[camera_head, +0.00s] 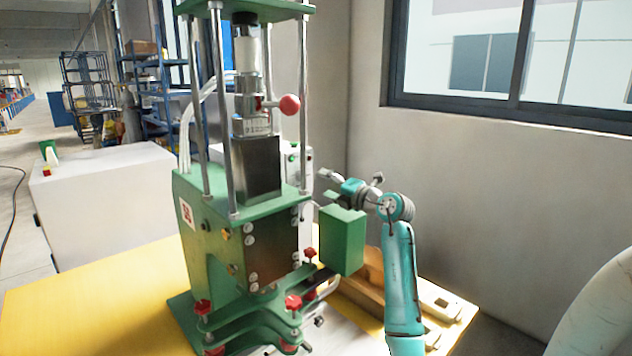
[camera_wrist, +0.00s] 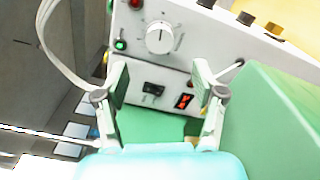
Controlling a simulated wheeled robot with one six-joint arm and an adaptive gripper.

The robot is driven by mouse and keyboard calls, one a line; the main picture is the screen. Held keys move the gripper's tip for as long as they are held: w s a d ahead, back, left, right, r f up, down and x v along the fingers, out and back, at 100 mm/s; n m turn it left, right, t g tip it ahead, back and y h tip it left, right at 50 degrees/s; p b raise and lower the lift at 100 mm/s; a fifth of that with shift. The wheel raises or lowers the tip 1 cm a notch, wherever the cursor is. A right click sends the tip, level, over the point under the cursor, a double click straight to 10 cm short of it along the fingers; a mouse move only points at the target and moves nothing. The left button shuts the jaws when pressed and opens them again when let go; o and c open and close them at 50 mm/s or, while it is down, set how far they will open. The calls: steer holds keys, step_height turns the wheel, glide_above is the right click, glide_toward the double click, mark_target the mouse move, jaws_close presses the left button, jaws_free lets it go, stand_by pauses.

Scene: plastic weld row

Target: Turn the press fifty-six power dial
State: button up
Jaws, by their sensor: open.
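The press (camera_head: 245,235) is a tall green machine with steel columns, and a label with red marks sits on its left side. In the wrist view a white round dial (camera_wrist: 159,37) with a dark pointer line is on a pale control panel (camera_wrist: 200,50). My gripper (camera_wrist: 160,76) is open and empty, its two fingers spread in front of the panel below the dial. No contact with the dial shows. In the head view my gripper (camera_head: 328,184) is right of the press, near the pale control box (camera_head: 298,157); the dial's face cannot be made out there.
A green block (camera_head: 342,239) stands close below my gripper. A red ball knob (camera_head: 289,104) juts from the press. A wall with a window is right.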

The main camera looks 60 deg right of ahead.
steer(key=shift+v, duration=1.95)
steer(key=shift+s, duration=0.1)
